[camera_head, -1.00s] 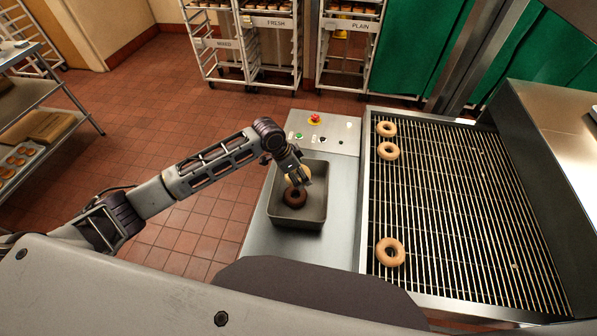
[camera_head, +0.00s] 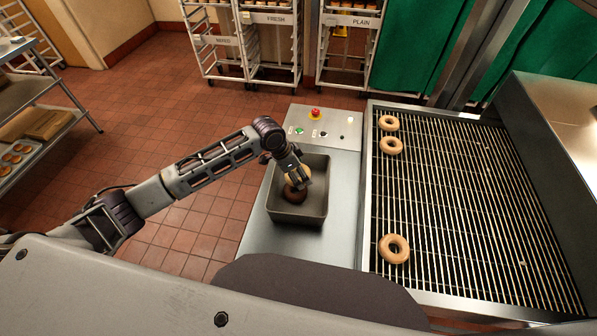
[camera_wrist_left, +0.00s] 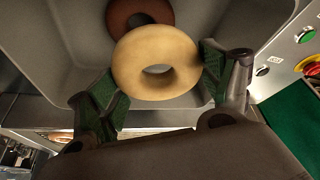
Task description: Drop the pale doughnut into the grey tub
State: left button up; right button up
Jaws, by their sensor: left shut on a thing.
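The grey tub (camera_head: 300,218) stands on the steel counter left of the conveyor, and its wall shows in the left wrist view (camera_wrist_left: 45,60). My left gripper (camera_head: 298,182) is inside the tub's outline, pointing down. It is shut on the pale doughnut (camera_wrist_left: 130,68), with one green-padded finger on each side of it. In the head view the gripper mostly hides the pale doughnut. A dark brown doughnut (camera_head: 293,196) lies in the tub, partly behind the pale one in the left wrist view (camera_wrist_left: 121,17). I cannot tell whether the two touch. My right gripper is not in view.
The wire conveyor (camera_head: 465,215) on the right carries three glazed doughnuts, two at its far left and one nearer (camera_head: 394,249). A button panel (camera_head: 325,130) lies behind the tub. Racks stand at the back. Bare counter (camera_head: 275,243) lies in front of the tub.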

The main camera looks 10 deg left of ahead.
pick_arm(q)
jog(key=o, duration=1)
jog(key=shift+r, duration=0.15)
jog(key=shift+v, duration=5.9)
jog(key=shift+s, duration=0.2)
